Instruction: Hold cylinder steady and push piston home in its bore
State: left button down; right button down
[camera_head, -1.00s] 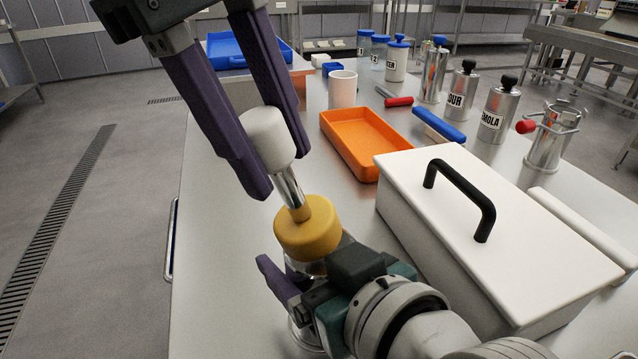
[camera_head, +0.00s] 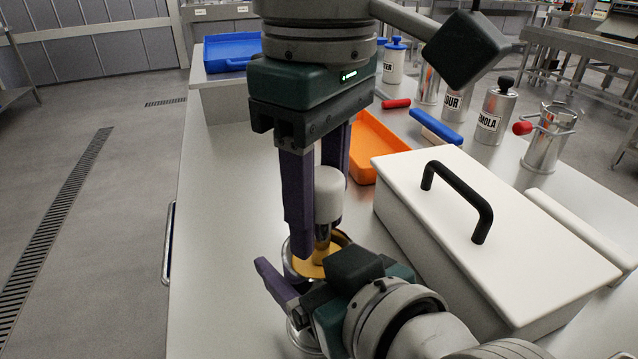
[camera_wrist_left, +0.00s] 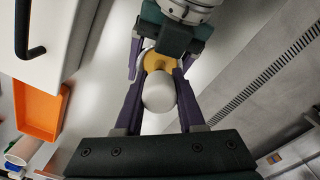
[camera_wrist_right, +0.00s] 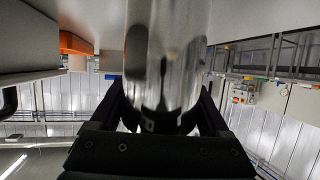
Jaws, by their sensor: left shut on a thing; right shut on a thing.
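The piston has a white knob (camera_head: 329,190), a metal rod and a yellow head (camera_head: 312,264). It stands upright, with its head at the mouth of the metal cylinder (camera_head: 339,238). How deep the head sits is partly hidden by my grippers. My left gripper (camera_head: 318,240) points down and is shut on the piston by its white knob, which also shows in the left wrist view (camera_wrist_left: 159,92). My right gripper (camera_head: 285,290) is shut on the cylinder, whose shiny wall fills the middle of the right wrist view (camera_wrist_right: 168,50).
A white box (camera_head: 520,250) with a black handle stands close on the right. An orange tray (camera_head: 372,150) lies behind the grippers, and a blue tray (camera_head: 230,50) is at the back left. Labelled canisters (camera_head: 497,110) stand at the back right. The tabletop on the left is clear.

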pick_arm(q)
jog(key=c, duration=0.5)
grip_release()
jog(key=shift+d, duration=0.1)
notch_tip(320, 180, up, 12)
jog(key=shift+r, duration=0.1)
pick_arm(e)
grip_release()
